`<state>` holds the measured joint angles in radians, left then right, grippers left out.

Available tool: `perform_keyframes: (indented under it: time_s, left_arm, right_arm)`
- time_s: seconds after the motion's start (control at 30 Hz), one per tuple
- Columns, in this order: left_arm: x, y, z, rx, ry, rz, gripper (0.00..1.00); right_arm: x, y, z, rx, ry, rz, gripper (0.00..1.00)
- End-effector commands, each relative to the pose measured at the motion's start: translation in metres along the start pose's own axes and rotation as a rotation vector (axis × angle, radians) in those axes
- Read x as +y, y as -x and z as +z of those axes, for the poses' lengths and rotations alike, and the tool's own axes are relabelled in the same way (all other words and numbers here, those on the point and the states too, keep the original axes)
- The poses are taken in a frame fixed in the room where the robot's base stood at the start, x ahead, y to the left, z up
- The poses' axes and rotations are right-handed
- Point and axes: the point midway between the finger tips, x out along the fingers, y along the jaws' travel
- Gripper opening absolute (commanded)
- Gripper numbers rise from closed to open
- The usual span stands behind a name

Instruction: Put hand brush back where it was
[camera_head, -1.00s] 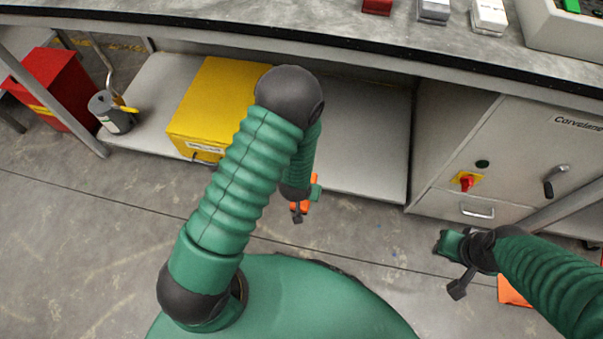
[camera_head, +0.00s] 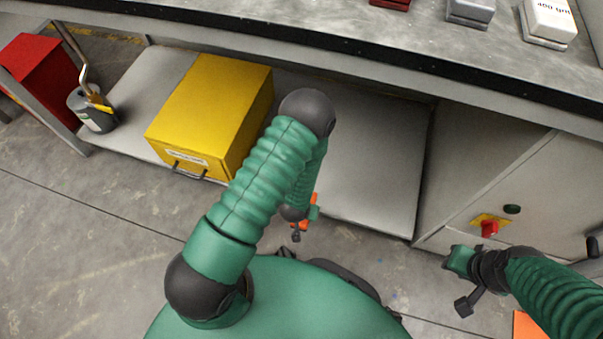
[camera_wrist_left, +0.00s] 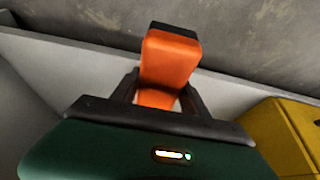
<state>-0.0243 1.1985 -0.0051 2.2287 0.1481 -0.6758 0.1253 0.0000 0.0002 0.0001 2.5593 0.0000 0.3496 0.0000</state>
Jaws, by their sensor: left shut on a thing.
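The hand brush shows as an orange block with a black end (camera_wrist_left: 168,62) in the left wrist view. My left gripper (camera_wrist_left: 158,92) is shut on it, one dark finger on each side. In the head view, only small orange parts of the brush (camera_head: 313,198) show beside my left gripper (camera_head: 308,214), low in front of the grey lower shelf; my own arm hides most of it. The brush's bristles cannot be made out. My right gripper (camera_head: 458,262) is at the right, in front of the cabinet, apart from the brush; its fingers are too unclear to judge.
A yellow box (camera_head: 206,105) stands on the lower shelf (camera_head: 375,170), with bare shelf to its right. A grey can (camera_head: 91,110) and a red container (camera_head: 38,70) are at the left. A cabinet (camera_head: 535,185) with a red switch closes the right. The worktop is above.

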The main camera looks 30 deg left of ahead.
Motion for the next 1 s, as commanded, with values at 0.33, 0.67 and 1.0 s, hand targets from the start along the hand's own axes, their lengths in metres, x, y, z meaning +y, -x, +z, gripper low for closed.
perform_keyframes:
  time_s: [0.33,0.67,1.0]
  left_arm:
    - [-0.052,-0.054,-0.082,0.007,0.004,-0.003,0.08]
    - [-0.071,-0.079,-0.109,-0.001,-0.001,-0.002,0.08]
    - [-0.071,-0.096,-0.102,0.000,0.000,-0.002,0.01]
  right_arm:
    - [0.000,-0.061,0.015,-0.001,0.000,0.000,0.27]
    - [0.000,-0.091,0.022,0.000,0.000,0.000,0.27]
    - [0.000,-0.109,0.026,-0.001,0.000,0.000,0.27]
